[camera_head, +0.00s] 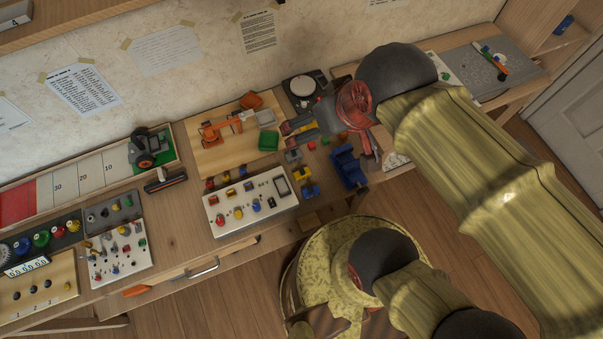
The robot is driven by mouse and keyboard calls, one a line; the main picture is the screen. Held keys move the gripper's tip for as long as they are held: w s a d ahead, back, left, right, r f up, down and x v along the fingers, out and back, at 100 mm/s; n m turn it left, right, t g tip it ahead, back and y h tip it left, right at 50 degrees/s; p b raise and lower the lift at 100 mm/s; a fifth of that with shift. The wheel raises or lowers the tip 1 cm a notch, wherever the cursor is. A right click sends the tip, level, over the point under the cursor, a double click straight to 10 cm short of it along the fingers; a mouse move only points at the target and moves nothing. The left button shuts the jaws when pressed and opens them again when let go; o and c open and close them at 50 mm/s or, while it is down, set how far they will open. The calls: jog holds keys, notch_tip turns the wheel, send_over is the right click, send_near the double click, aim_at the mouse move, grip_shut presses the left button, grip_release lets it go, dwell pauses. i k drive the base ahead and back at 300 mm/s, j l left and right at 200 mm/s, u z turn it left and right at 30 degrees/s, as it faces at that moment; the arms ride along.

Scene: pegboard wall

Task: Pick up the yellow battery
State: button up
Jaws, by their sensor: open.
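A small yellow piece that looks like the yellow battery (226,175) stands behind the white panel (213,227), between a red piece (210,183) and a blue one (241,170). It is too small to be sure of. My gripper (291,132) is open over the back of the bench, pointing left. It is to the right of the yellow piece and apart from it, near the green bin. I see nothing held between its fingers, though the detail there is small.
An orange toy arm (213,131) and a green bin (268,141) stand on a wooden board behind the panel. A blue vise (348,168) and a yellow block (302,174) are to the right. A black turntable-like device (303,86) is at the back. Bare bench (180,215) lies left of the panel.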

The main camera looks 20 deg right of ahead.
aim_at(302, 175)
jog(key=j+z, duration=0.3)
jog(key=k+j+z, duration=0.1)
jog(key=j+z, duration=0.2)
jog(key=k+j+z, duration=0.15)
jog(key=j+z, duration=0.15)
jog(key=j, duration=0.15)
jog(key=k+j+z, duration=0.15)
jog(key=j+z, duration=0.15)
